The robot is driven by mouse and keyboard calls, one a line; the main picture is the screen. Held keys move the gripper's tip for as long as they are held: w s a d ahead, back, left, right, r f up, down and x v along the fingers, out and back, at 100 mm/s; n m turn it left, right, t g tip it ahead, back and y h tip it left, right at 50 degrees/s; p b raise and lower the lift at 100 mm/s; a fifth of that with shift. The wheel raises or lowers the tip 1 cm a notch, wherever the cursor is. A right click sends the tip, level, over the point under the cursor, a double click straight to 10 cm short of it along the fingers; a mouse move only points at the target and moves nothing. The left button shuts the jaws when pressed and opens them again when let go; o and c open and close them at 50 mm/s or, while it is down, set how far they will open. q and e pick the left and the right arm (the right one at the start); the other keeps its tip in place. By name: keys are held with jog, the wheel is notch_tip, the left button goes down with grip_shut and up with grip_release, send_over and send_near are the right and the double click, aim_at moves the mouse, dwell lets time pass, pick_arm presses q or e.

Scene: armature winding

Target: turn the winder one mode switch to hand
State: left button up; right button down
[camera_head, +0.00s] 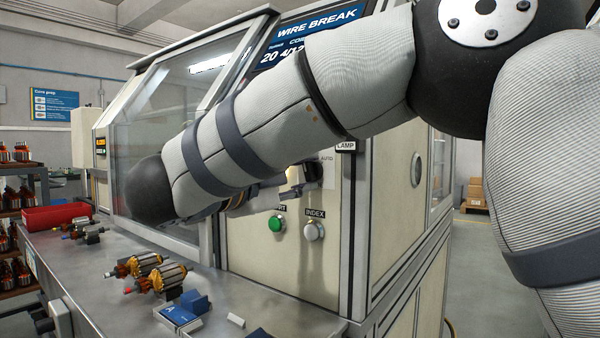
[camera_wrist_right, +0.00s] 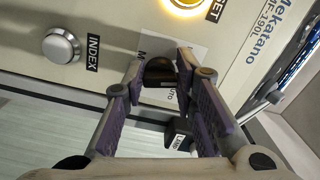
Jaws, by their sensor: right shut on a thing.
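The winder one mode switch (camera_wrist_right: 160,72) is a dark knob on a pale plate, partly lettered, in the right wrist view. My right gripper (camera_wrist_right: 161,66) has its two purple-padded fingers on either side of the knob, shut on it. In the head view the right gripper (camera_head: 296,188) is at the machine's front panel, partly hidden by my own arm. "AUTO" lettering shows beside it. Which way the knob points is hard to tell. My left gripper is not in view.
Below the switch are a green button (camera_head: 277,223) and a silver INDEX button (camera_head: 313,231). A lit yellow reset button (camera_wrist_right: 186,3) is near the wrist view's top. Armatures (camera_head: 158,276), blue blocks (camera_head: 188,307) and a red tray (camera_head: 57,215) are on the metal bench.

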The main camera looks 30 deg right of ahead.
jog(key=n, duration=0.5)
jog(key=shift+f+n, duration=0.1)
jog(key=shift+n, duration=0.5)
jog(key=c, duration=1.3)
grip_release()
jog(key=shift+s, duration=0.1)
jog(key=v, duration=1.2)
jog(key=shift+f, duration=0.1)
